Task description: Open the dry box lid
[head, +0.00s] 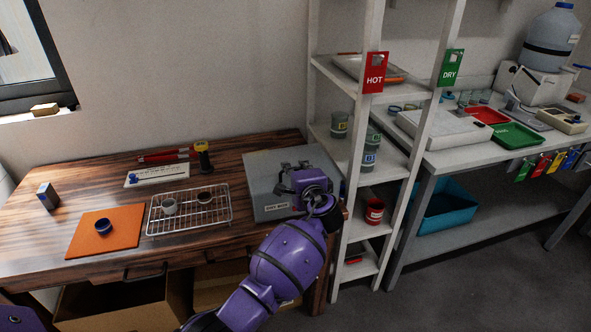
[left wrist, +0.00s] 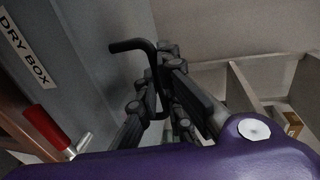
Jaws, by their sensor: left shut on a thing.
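The grey dry box (head: 262,172) stands at the right end of the wooden desk, and no open gap shows at its lid in the head view. Its "DRY BOX" label also shows in the left wrist view (left wrist: 25,48). My left gripper (head: 292,172) is over the right part of the box and hides some of it. In the left wrist view its dark fingers (left wrist: 160,82) are shut on a bent black handle (left wrist: 135,45). A red-gripped metal lever (left wrist: 47,128) shows below the label. My right gripper is not in view.
A wire rack (head: 190,212) with small cups, an orange mat (head: 105,230) and a yellow-black tool (head: 203,157) lie left of the box. A white shelf (head: 345,190) with cups stands close on the right of my left arm.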

